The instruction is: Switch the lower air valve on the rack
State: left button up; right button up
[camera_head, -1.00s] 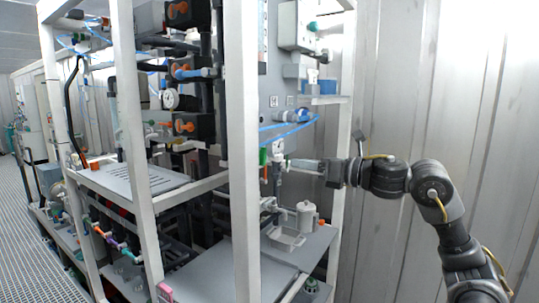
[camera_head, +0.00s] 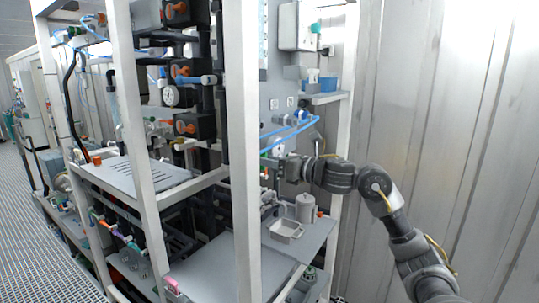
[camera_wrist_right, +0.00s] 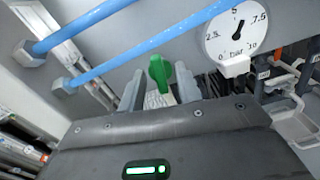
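A green valve handle (camera_wrist_right: 158,73) shows in the right wrist view, just ahead of and between the fingertips of my right gripper (camera_wrist_right: 159,90). The two fingers stand apart, one on each side of the handle, with a gap visible around it. I cannot tell whether they touch it. In the head view my right gripper (camera_head: 277,168) reaches into the rack from the right, close to the rack's back panel. It hides most of the valve there. My left gripper is not in view.
A round pressure gauge (camera_wrist_right: 237,33) sits to the right of the handle, and blue hoses (camera_wrist_right: 150,45) cross above it. A white rack post (camera_head: 243,200) stands left of my gripper. A grey tray (camera_head: 286,230) and a canister (camera_head: 305,208) sit on the shelf below.

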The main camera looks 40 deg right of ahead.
jog(key=shift+w+a, duration=0.1)
jog(key=shift+w, duration=0.05)
jog(key=shift+c, duration=0.2)
jog(key=c, duration=0.6)
jog(key=shift+o, duration=0.2)
jog(key=shift+m, duration=0.5)
jog(key=m+b, duration=0.1)
jog(key=m, duration=1.3)
jog(key=shift+f+m, duration=0.1)
jog(key=shift+m, duration=0.3)
